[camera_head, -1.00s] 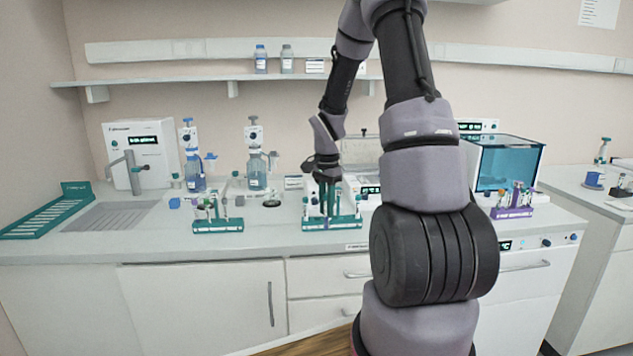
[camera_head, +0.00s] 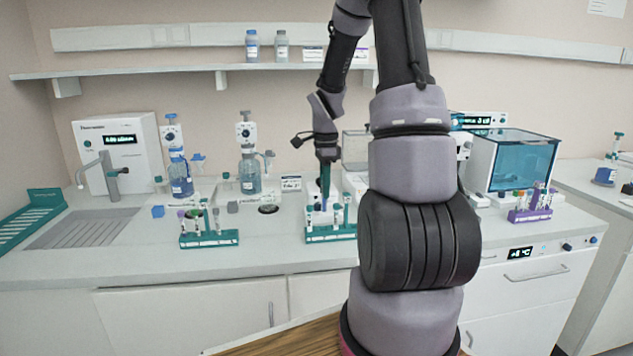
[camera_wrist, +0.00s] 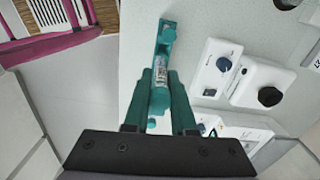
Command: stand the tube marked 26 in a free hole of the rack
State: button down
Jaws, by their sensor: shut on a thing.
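My gripper (camera_head: 325,172) is above the middle teal rack (camera_head: 330,236), pointing down. In the wrist view its teal fingers (camera_wrist: 160,98) are shut on a teal-capped tube (camera_wrist: 160,76) with a pale printed label. I cannot read the number on it. The tube's lower end points toward a teal rack (camera_wrist: 165,30), which the tube and fingers partly cover. In the head view the middle rack holds a few tubes, and I cannot make out which holes are free.
A left teal rack (camera_head: 209,241) and a right purple rack (camera_head: 531,216) hold several tubes. Two bottles with dispensers (camera_head: 180,178) (camera_head: 249,172) stand behind on the bench. A teal-windowed box (camera_head: 522,165) is at the right. The bench front (camera_head: 265,260) is clear.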

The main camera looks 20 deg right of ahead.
aim_at(323, 211)
jog(key=shift+w, duration=0.25)
jog(key=shift+f, duration=2.35)
jog(key=shift+f, duration=0.6)
jog(key=shift+f, duration=0.4)
jog(key=shift+f, duration=0.2)
jog(key=shift+f, duration=0.45)
